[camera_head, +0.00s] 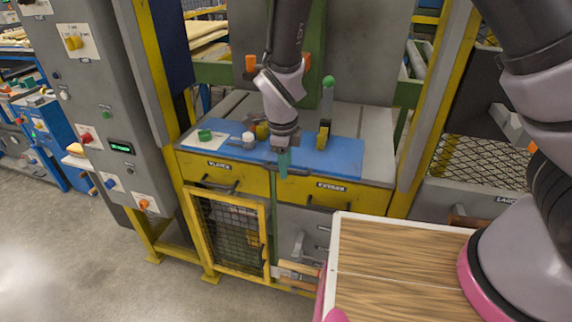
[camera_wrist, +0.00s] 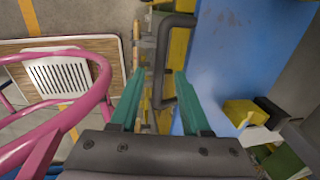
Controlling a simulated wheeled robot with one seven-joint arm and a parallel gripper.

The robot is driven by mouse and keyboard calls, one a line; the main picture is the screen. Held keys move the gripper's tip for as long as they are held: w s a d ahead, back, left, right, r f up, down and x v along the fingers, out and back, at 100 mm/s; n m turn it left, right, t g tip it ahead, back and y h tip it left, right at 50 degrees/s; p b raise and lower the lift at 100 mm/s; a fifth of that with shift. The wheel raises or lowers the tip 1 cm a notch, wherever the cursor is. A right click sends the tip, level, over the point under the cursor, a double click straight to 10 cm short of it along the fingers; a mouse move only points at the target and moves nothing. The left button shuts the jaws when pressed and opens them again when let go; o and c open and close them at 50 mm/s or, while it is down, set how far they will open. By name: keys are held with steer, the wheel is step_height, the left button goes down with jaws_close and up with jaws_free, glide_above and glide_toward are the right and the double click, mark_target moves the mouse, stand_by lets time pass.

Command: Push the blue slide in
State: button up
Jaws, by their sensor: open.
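A small blue control (camera_head: 110,184) on a white plate sits low on the grey cabinet at the left. A dark drawer handle (camera_wrist: 166,62) shows beyond and between the fingertips, with no clear contact. The blue control does not show in the wrist view.
A blue mat (camera_head: 345,158) with small yellow, green and white items covers the bench. Yellow drawers (camera_head: 225,175) and a mesh door (camera_head: 232,235) are below. The cabinet carries yellow (camera_head: 73,42), red (camera_head: 86,138) and orange (camera_head: 145,204) controls. Floor at lower left is clear.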

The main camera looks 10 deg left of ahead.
steer(key=shift+f, duration=0.2)
steer(key=shift+c, duration=0.4)
jaws_close()
steer(key=shift+w, duration=0.1)
stand_by(0.9)
